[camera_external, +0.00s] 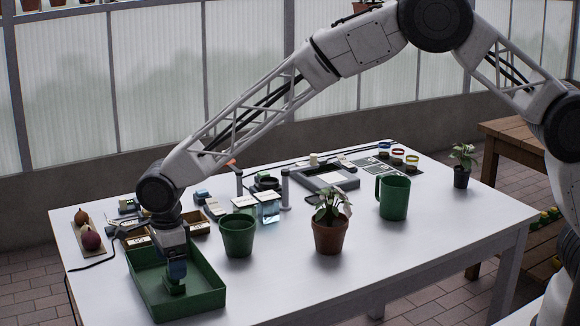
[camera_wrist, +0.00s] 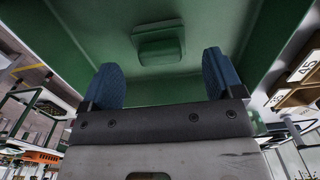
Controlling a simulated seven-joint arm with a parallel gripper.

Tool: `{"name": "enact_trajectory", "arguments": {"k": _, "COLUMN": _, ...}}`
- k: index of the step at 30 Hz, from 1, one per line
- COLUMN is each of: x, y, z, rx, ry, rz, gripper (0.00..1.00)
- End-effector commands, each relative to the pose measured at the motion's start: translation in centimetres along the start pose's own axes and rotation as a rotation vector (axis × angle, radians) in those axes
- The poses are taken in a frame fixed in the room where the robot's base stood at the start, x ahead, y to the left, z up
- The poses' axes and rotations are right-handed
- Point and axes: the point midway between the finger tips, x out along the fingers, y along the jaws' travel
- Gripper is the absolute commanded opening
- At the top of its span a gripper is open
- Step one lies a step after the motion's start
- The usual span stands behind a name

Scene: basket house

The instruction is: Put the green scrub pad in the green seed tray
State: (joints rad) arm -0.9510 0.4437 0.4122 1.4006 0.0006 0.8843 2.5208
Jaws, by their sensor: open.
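The green seed tray (camera_external: 208,290) stands at the near left of the white table; its green floor and walls fill the upper part of the wrist view (camera_wrist: 95,22). The green scrub pad (camera_external: 174,288) is inside the tray, low at its floor just below my gripper (camera_external: 177,270). In the wrist view the pad (camera_wrist: 160,47) lies just beyond and between the two blue fingertips of my gripper (camera_wrist: 159,70), with clear gaps to both fingers. My gripper is open, points down into the tray and holds nothing.
A green pot (camera_external: 238,236) stands right of the tray, then a potted plant (camera_external: 331,234) and a green mug (camera_external: 394,198). Small labelled wooden boxes (camera_external: 138,241) sit behind the tray. A board with onion-like bulbs (camera_external: 90,238) lies left. The front right table is clear.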

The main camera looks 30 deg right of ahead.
Motion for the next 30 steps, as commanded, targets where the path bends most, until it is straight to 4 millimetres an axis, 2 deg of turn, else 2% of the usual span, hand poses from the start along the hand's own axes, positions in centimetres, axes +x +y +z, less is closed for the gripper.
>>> {"name": "enact_trajectory", "arguments": {"k": 6, "x": -3.7, "y": 0.0, "z": 0.0, "rx": 0.000, "ry": -0.001, "rz": -0.001, "gripper": 0.86}}
{"name": "enact_trajectory", "arguments": {"k": 15, "x": -7.5, "y": 0.0, "z": 0.0, "rx": 0.000, "ry": -0.001, "rz": -0.001, "gripper": 0.86}}
{"name": "enact_trajectory", "arguments": {"k": 21, "x": -8.3, "y": 0.0, "z": 0.0, "rx": 0.000, "ry": 0.000, "rz": 0.000, "gripper": 0.86}}
{"name": "enact_trajectory", "arguments": {"k": 30, "x": -8.4, "y": 0.0, "z": 0.0, "rx": 0.000, "ry": 0.000, "rz": 0.000, "gripper": 0.86}}
